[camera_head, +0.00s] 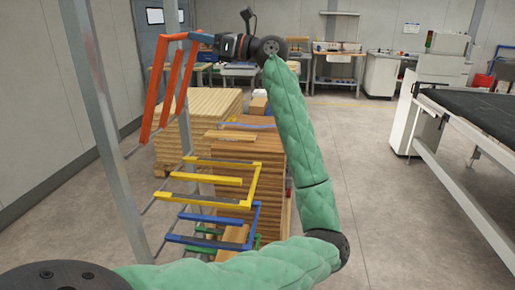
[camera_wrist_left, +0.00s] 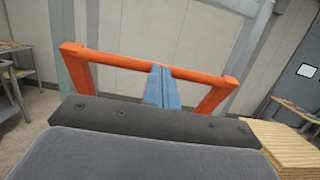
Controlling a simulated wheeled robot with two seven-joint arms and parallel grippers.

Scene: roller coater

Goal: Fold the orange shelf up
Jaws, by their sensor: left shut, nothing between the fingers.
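The orange shelf (camera_head: 153,92) is an open frame on the grey rack at the left. It stands steeply raised, with its side bars running up from low on the rack to its top bar. My left gripper (camera_head: 201,38) is shut and empty at the right end of that top bar in the head view. In the left wrist view, the closed blue-grey fingers (camera_wrist_left: 158,86) overlap the middle of the orange bar (camera_wrist_left: 112,57). I cannot tell whether they touch it. My right gripper is not in view.
Yellow (camera_head: 218,161) and blue (camera_head: 217,219) shelves stick out level below the orange one, with a green one lowest. Stacks of wooden boards (camera_head: 262,150) stand behind them. A grey rack post (camera_head: 105,125) rises at the left. The floor (camera_head: 375,205) right of my arm is clear.

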